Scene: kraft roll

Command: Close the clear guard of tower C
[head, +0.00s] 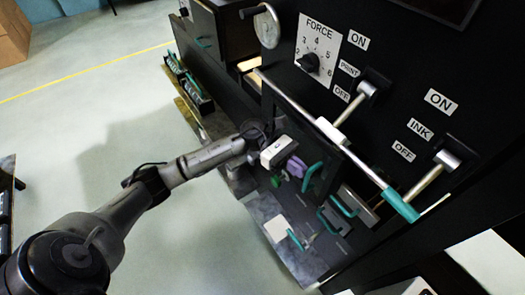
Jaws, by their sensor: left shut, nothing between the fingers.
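My left arm comes in from the left. Its gripper (297,167), with a white body and purplish fingers, is shut and empty beside the black machine front. A dark-framed, see-through panel (322,150), which looks like the clear guard, stands out from the machine just right of the gripper. A teal handle (312,177) shows at its lower edge, close to the fingers; I cannot tell whether they touch. No tower letter is readable, so I cannot confirm that this is tower C. My right gripper is not in view.
The black panel carries a FORCE knob (308,63), a PRINT lever (352,104) and an INK lever (428,184). A long pale rod with a teal end (401,205) runs across the front. Drawers with teal handles (344,206) sit below. Open floor (90,120) lies left.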

